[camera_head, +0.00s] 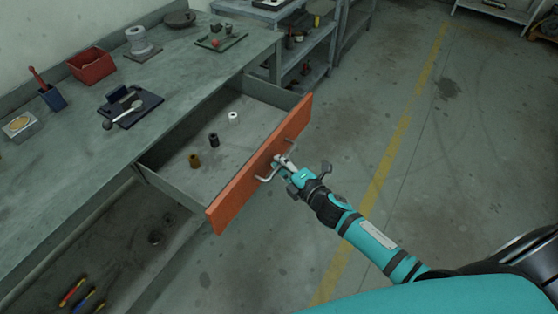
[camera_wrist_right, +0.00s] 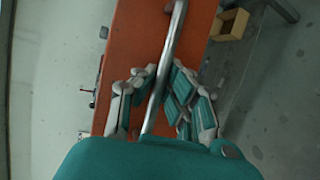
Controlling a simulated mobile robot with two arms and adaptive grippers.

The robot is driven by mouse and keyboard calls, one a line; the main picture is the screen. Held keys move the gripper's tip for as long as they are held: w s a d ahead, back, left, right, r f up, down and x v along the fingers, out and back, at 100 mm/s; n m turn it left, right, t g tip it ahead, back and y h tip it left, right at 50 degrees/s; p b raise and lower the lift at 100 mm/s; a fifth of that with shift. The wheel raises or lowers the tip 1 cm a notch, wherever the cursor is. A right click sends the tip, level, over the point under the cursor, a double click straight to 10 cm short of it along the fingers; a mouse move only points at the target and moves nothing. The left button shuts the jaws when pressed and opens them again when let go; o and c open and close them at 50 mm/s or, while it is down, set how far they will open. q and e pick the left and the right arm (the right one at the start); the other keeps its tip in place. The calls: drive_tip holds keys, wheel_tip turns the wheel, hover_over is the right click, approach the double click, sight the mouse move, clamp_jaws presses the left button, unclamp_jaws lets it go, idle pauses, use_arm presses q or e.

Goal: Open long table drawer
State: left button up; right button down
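The long table drawer (camera_head: 178,172) is pulled well out from under the workbench. Its orange front panel (camera_head: 240,190) faces right, with a metal bar handle (camera_head: 266,178) on it. My right gripper (camera_head: 281,163) is at the handle in the head view. In the right wrist view, the handle bar (camera_wrist_right: 177,30) runs between the fingers of my right gripper (camera_wrist_right: 164,70). The fingertips close in on both sides of the bar, and the orange panel (camera_wrist_right: 132,40) lies behind. My left gripper is in neither view.
Small black, brown and white parts (camera_head: 213,140) stand inside the drawer. The grey workbench (camera_head: 75,165) holds a red bin (camera_head: 92,66), a blue cup (camera_head: 53,98) and trays. Metal shelves (camera_head: 305,60) stand beyond. The floor right of the drawer is clear.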

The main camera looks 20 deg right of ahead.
drive_tip(key=shift+w+r, duration=0.1)
drive_tip(key=shift+r, duration=0.05)
drive_tip(key=c, duration=1.4)
unclamp_jaws()
drive_tip(key=v, duration=1.2)
drive_tip(key=s+d+f+m+g+h, duration=0.15)
drive_tip(key=s+f+m, duration=0.25)
drive_tip(key=f, duration=0.6)
drive_tip(key=s+d+f+m+g+h, duration=0.1)
drive_tip(key=s+d+f+m+g, duration=0.2)
drive_tip(key=f, duration=0.7)
drive_tip(key=s+d+f+m+g+h, duration=0.15)
drive_tip(key=s+f+m, duration=0.3)
drive_tip(key=f, duration=0.55)
drive_tip(key=s+a+f+m+g, duration=0.1)
drive_tip(key=s+f+m+g, duration=0.1)
drive_tip(key=s+f, duration=0.3)
drive_tip(key=s+a+f+m+g, duration=0.2)
drive_tip(key=s+f, duration=0.3)
drive_tip(key=s, duration=0.6)
drive_tip(key=s+a+f+m+g, duration=0.2)
drive_tip(key=s+f+m+g, duration=0.2)
drive_tip(key=s, duration=0.4)
drive_tip(key=shift+s+f, duration=0.3)
drive_tip(key=shift+f, duration=0.15)
